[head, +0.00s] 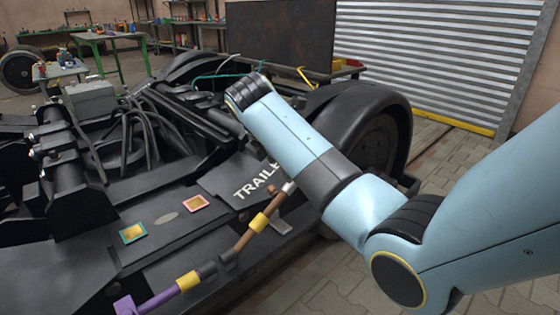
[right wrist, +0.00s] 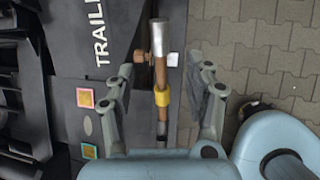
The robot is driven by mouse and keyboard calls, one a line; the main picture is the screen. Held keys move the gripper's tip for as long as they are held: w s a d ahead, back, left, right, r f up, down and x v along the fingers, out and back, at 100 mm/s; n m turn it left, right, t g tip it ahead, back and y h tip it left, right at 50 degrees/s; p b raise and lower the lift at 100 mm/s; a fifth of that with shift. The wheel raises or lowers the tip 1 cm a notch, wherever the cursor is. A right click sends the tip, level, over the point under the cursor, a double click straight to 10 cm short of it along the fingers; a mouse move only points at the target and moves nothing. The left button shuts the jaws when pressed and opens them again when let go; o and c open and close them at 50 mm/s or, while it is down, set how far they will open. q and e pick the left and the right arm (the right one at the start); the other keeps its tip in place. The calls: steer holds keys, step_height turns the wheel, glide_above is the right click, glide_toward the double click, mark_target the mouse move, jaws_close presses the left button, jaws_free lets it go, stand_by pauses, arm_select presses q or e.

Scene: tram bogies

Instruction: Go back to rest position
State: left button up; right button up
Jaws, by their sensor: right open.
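My right gripper (right wrist: 160,75) is open in the right wrist view, its two fingers spread wide to either side of a brown rod in the picture. I cannot tell how far above it they are. The brown rod (right wrist: 160,74) has a yellow collar (right wrist: 161,98) and a pale block (right wrist: 172,59) near one end. In the head view the rod (head: 246,238) runs along the near side of the black bogie, in line with a purple part (head: 158,299). My right arm comes in from the right and hides its gripper there. My left gripper is not in view.
The black bogie frame (head: 75,225) carries a green-edged plate (head: 133,233), a pink-edged plate (head: 196,203) and cables. A wheel under a black fender (head: 375,100) stands behind my arm. A green workbench (head: 108,37) is at the back left. Paved floor (head: 355,285) is clear at the lower right.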

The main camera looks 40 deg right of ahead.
steer(key=shift+s+a+r, duration=0.2)
steer(key=shift+a+r, duration=0.05)
steer(key=shift+r, duration=0.25)
steer(key=s+a+f+m+g+y+p, duration=0.2)
steer(key=s+f+g, duration=0.3)
steer(key=s+f, duration=2.55)
steer(key=s+a+f+m+t+y, duration=0.1)
steer(key=s+f+m, duration=0.2)
steer(key=s+m, duration=0.2)
steer(key=s+a+f+m+y, duration=0.1)
steer(key=s+f+m, duration=0.3)
steer(key=s, duration=0.7)
steer(key=s+a+f+m+t+y+p, duration=0.1)
steer(key=s+f+m, duration=0.3)
steer(key=s+m, duration=0.4)
steer(key=shift+s+a+f+t, duration=0.2)
steer(key=shift+s+a+t, duration=0.1)
steer(key=shift+a, duration=0.4)
